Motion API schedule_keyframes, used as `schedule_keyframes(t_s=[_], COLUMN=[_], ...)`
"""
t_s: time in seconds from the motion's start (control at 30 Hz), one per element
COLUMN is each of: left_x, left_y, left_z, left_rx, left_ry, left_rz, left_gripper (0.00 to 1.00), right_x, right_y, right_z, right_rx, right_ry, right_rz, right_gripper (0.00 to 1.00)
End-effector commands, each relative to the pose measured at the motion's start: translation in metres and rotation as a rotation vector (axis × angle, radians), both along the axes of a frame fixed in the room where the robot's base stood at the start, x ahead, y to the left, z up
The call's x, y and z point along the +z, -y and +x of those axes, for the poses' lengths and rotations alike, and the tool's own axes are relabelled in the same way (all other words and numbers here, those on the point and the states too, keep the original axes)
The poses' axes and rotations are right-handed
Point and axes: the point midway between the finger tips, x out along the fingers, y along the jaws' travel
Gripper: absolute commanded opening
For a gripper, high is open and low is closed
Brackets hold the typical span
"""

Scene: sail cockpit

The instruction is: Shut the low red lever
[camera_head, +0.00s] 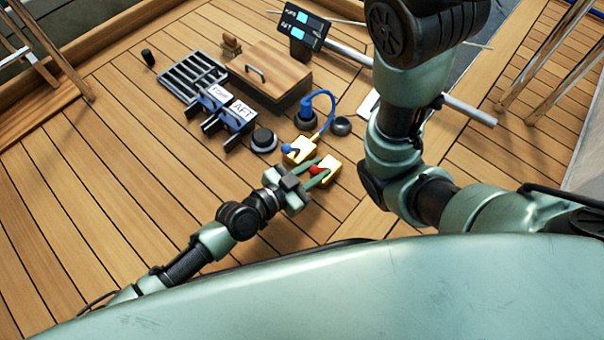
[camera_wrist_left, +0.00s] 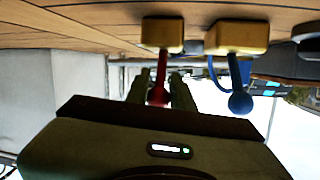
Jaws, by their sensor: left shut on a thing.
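The red lever (camera_head: 317,170) rises from a small yellow block (camera_head: 329,166) low on the wooden deck, close in front of me. My left gripper (camera_head: 314,172) is at this block, with its fingers around the lever and shut on it. In the left wrist view, which is upside down, the red lever (camera_wrist_left: 158,88) stands out from its yellow block (camera_wrist_left: 162,34) and runs between the two fingers; its end is partly hidden by the gripper body. My right arm rises at the right, but its gripper is out of view.
A second yellow block (camera_head: 300,150) with a blue lever (camera_head: 289,149) sits just beyond. Near it are a blue plug with cable (camera_head: 306,110), a black round knob (camera_head: 263,138), a panel marked AFT (camera_head: 242,112) and a wooden hatch (camera_head: 275,70). The deck at left is clear.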

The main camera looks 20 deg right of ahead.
Motion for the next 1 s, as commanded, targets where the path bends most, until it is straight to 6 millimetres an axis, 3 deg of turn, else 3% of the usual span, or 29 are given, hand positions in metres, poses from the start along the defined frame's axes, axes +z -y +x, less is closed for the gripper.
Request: schedule_keyframes(t_s=[0.43, 0.47, 0.53, 0.87, 1.0], left_x=[0.001, 0.001, 0.001, 0.001, 0.006], left_y=[0.003, 0.003, 0.003, 0.001, -0.012], left_z=[0.001, 0.001, 0.001, 0.0, -0.006], left_rx=[0.003, 0.003, 0.003, 0.001, 0.002], left_ry=[0.007, 0.007, 0.007, 0.006, 0.006], left_rz=[-0.009, -0.008, -0.008, -0.006, -0.004], left_gripper=[0.0, 0.29, 0.46, 0.46, 0.46], right_x=[-0.002, -0.002, -0.002, -0.001, 0.007], right_y=[0.0, 0.0, 0.0, 0.001, 0.001], right_z=[0.0, 0.0, 0.0, 0.0, 0.0], right_rx=[-0.001, -0.001, -0.001, -0.002, -0.002], right_ry=[0.0, 0.0, 0.0, 0.0, -0.001], right_rz=[0.0, 0.0, 0.0, 0.001, 0.0], right_gripper=[0.43, 0.43, 0.43, 0.43, 0.43])
